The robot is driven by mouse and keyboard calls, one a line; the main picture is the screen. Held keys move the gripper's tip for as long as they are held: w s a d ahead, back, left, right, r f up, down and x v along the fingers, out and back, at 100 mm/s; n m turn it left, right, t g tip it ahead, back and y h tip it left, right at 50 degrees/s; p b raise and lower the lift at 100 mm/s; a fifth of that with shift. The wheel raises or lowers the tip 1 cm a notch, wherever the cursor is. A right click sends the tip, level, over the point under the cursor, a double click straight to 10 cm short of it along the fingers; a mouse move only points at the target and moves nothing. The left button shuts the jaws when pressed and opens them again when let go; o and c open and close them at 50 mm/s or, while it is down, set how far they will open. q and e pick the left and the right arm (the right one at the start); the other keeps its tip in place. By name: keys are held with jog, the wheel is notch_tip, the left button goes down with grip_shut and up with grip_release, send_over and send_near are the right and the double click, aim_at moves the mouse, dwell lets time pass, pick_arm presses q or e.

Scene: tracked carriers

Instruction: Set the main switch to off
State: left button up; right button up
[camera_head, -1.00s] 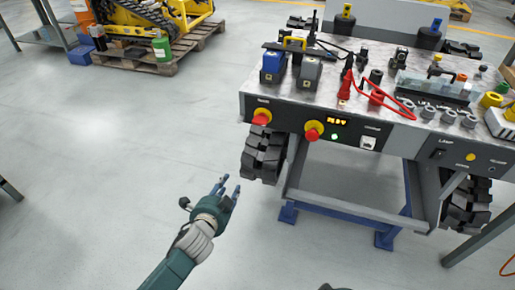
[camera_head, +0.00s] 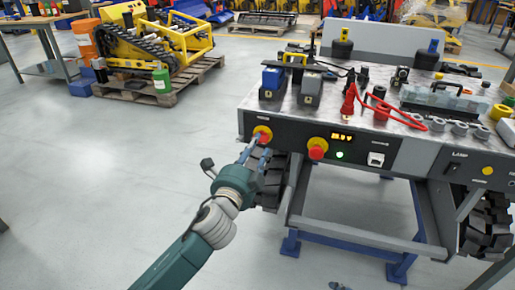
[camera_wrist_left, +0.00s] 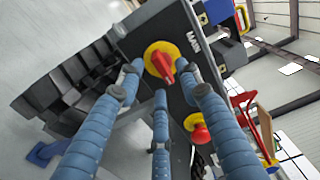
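The main switch (camera_head: 262,135) is a red knob on a yellow round plate at the left end of the cart's dark front panel. In the left wrist view the main switch (camera_wrist_left: 160,64) sits beside the word MAIN, its red handle slanting across the plate. My left gripper (camera_head: 256,150) is just in front of it. In the left wrist view the blue fingers of my left gripper (camera_wrist_left: 164,88) are spread apart, with the knob ahead between their tips; I see no clear contact. A small dark part at the bottom edge of the head view may be my right gripper (camera_head: 340,286).
A second red knob on yellow (camera_head: 317,148) is right of the main switch, near a lit display (camera_head: 342,136) and green light (camera_head: 339,154). Black tracks (camera_head: 272,180) stand below the panel. A pallet (camera_head: 160,90) with a yellow machine is behind left. Floor at left is clear.

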pick_arm(q)
jog(key=shift+x, duration=1.1)
pick_arm(e)
jog(key=w+r, duration=0.1)
jog(key=w+a+t, duration=0.1)
jog(key=shift+w+r, duration=0.3)
jog(key=shift+r, duration=0.05)
pick_arm(q)
jog(key=shift+c, duration=0.3)
grip_shut()
